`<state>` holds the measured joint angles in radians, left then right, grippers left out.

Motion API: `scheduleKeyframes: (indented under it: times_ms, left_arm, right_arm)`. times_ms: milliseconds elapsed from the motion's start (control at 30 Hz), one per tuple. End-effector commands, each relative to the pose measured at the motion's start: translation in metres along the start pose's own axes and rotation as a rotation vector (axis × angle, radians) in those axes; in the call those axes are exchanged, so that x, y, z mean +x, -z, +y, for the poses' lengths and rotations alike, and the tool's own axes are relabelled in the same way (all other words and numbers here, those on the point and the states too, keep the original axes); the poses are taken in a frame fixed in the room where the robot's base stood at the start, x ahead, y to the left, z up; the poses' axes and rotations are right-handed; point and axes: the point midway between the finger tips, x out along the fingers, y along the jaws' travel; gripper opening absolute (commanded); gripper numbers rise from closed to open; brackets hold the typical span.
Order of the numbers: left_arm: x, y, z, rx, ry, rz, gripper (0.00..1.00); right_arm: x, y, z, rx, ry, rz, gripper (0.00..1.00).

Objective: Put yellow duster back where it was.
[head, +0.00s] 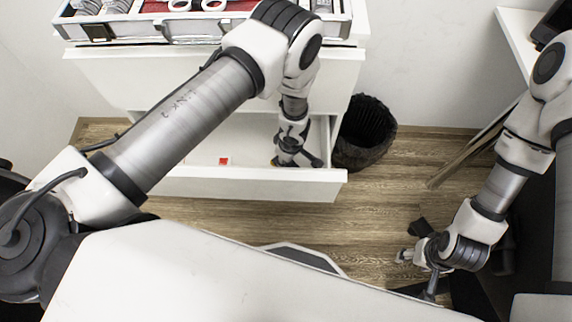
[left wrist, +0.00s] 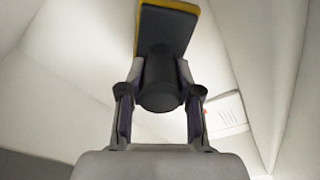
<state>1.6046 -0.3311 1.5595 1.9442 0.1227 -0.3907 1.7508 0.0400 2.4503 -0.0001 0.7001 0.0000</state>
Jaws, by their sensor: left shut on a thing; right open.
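The duster (left wrist: 168,28) shows in the left wrist view as a dark pad with a yellow edge and a round black handle. My left gripper (left wrist: 160,97) is shut on this handle, with one finger on either side. In the head view my left gripper (head: 297,158) is down inside the right part of an open white drawer (head: 250,187). I cannot make out the duster clearly there, nor whether it touches the drawer floor. My right gripper (head: 418,273) is open and empty, low over the floor at the right.
A small red-and-white item (head: 224,161) lies in the drawer; a pale box (left wrist: 226,115) shows in the left wrist view. A metal-edged case (head: 130,30) with tools stands on the cabinet. A black wastebasket (head: 366,135) stands right of the drawer. A white desk (head: 520,35) is at the right.

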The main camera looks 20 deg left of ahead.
Motion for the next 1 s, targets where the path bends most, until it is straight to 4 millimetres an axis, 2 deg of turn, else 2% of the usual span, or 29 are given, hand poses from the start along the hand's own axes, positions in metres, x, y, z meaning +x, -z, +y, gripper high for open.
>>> scheduleKeyframes:
  times_ms: [33, 100, 433, 467, 500, 533, 833, 933, 1000]
  left_arm:
    - [0.014, -0.002, -0.001, -0.001, 0.002, -0.002, 0.00]
    - [0.026, -0.003, -0.001, 0.000, 0.002, -0.001, 0.00]
    - [0.031, -0.004, 0.000, 0.000, 0.001, 0.000, 0.00]
    - [0.031, -0.004, 0.000, 0.000, 0.001, 0.000, 0.36]
    - [0.030, -0.004, 0.000, 0.000, 0.001, 0.000, 0.50]
    - [0.030, -0.004, 0.000, 0.000, 0.001, 0.000, 0.58]
    - [0.029, -0.003, 0.000, 0.000, 0.001, 0.000, 0.58]
    - [0.021, -0.003, 0.000, 0.001, 0.000, 0.001, 0.58]
    - [0.009, -0.003, 0.001, 0.001, -0.001, 0.001, 0.58]
  right_arm:
    - [0.005, 0.000, 0.000, 0.000, 0.000, 0.000, 0.57]
    - [0.008, 0.000, 0.000, 0.000, 0.000, -0.001, 0.57]
    - [0.009, 0.000, 0.000, 0.000, 0.000, 0.000, 0.57]
    - [0.009, 0.000, 0.000, 0.000, 0.000, -0.001, 0.57]
    - [0.008, 0.000, 0.000, 0.000, 0.000, -0.001, 0.57]
    - [0.008, 0.000, 0.000, 0.000, 0.000, -0.001, 0.57]
    - [0.007, 0.000, 0.000, 0.000, 0.000, -0.001, 0.57]
    - [0.004, 0.000, 0.000, 0.000, 0.000, -0.001, 0.57]
    - [0.000, 0.000, 0.000, 0.000, 0.000, 0.000, 0.57]
